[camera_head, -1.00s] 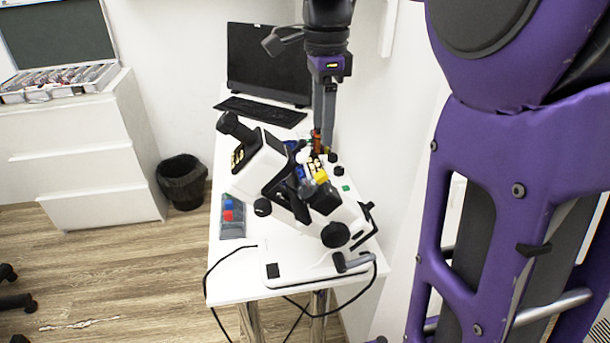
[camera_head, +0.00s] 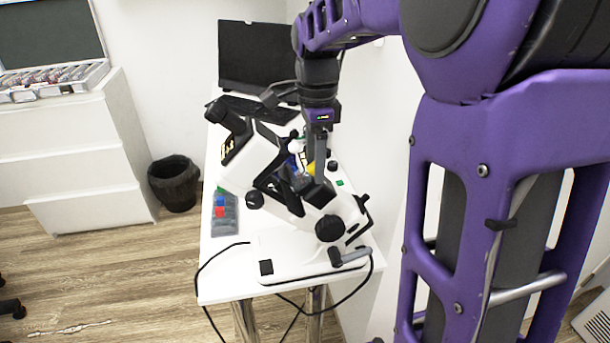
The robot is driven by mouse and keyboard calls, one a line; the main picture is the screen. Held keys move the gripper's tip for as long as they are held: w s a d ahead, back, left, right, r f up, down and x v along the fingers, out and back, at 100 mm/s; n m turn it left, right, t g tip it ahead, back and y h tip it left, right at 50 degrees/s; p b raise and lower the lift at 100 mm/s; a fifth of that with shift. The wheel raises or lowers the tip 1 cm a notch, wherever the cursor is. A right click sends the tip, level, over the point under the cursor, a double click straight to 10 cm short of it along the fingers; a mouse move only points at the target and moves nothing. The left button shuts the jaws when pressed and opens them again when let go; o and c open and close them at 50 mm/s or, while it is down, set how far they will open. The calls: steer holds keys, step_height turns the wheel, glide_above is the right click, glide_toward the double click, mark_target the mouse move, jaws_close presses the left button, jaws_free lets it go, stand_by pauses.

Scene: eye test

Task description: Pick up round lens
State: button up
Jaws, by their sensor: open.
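I cannot make out a round lens for certain. Several small items sit by the white and black microscope-like device (camera_head: 262,165) on the white table (camera_head: 221,283). Among them are a rounded white piece (camera_head: 296,146), a yellow piece (camera_head: 311,169) and a small black piece (camera_head: 332,166). My gripper (camera_head: 320,176) points down among these items, behind the device's upper part as seen in the head view. It is open. Its fingertips are partly hidden, and I cannot tell whether they touch anything.
A grey tray (camera_head: 224,228) with red and blue pieces lies left of the device. A monitor (camera_head: 258,55) and keyboard (camera_head: 262,108) stand behind. A black cable hangs off the table front. A bin (camera_head: 174,184) and white drawers (camera_head: 85,165) with a lens case (camera_head: 55,80) are left.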

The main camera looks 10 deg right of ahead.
jaws_close()
steer(key=shift+r, duration=0.1)
stand_by(0.4)
